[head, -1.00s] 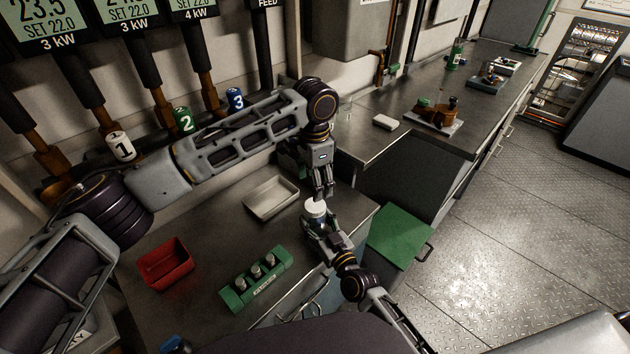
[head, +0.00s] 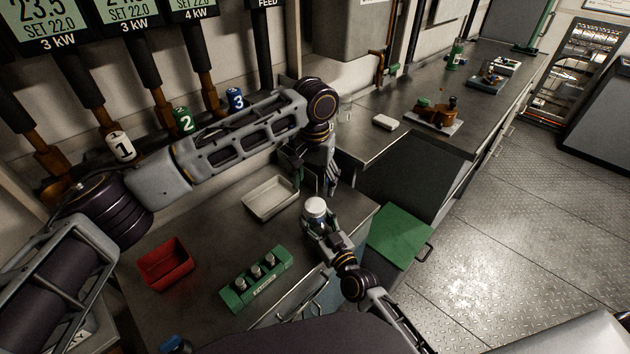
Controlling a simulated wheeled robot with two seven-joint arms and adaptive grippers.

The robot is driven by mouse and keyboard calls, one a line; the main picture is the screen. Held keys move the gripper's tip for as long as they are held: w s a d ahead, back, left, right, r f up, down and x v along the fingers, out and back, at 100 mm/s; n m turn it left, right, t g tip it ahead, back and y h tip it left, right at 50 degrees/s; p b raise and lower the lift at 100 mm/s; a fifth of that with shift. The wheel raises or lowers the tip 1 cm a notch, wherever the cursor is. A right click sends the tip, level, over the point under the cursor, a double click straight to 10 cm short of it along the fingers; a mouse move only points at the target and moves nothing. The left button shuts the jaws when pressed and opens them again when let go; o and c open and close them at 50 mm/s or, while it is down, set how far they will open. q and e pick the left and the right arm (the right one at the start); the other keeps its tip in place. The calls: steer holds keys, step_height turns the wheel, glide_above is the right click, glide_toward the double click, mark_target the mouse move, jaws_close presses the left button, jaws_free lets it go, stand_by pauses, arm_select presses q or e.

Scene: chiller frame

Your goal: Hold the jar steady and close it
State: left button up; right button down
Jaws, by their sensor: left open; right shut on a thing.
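The jar (head: 315,208) stands upright near the front right corner of the near bench, with a white lid seen on its top. How tightly the lid sits cannot be told. My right gripper (head: 318,223) is shut around the jar from the front and hides most of its body. My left gripper (head: 330,185) is open and empty, just behind and above the jar, pointing down and apart from the lid.
An empty pale tray (head: 271,198) lies left of the jar. A red bin (head: 165,264) and a green block with several metal knobs (head: 256,279) are further left. A green panel (head: 398,232) is at the right, below bench height. Bench space between them is clear.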

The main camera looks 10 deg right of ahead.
mark_target(315, 205)
arm_select(q)
steer(key=n, duration=0.3)
steer(key=shift+n, duration=0.4)
steer(key=n, duration=0.4)
steer(key=shift+f, duration=0.15)
stand_by(0.3)
steer(key=shift+f, duration=3.85)
steer(key=shift+c, duration=0.4)
steer(key=c, duration=1)
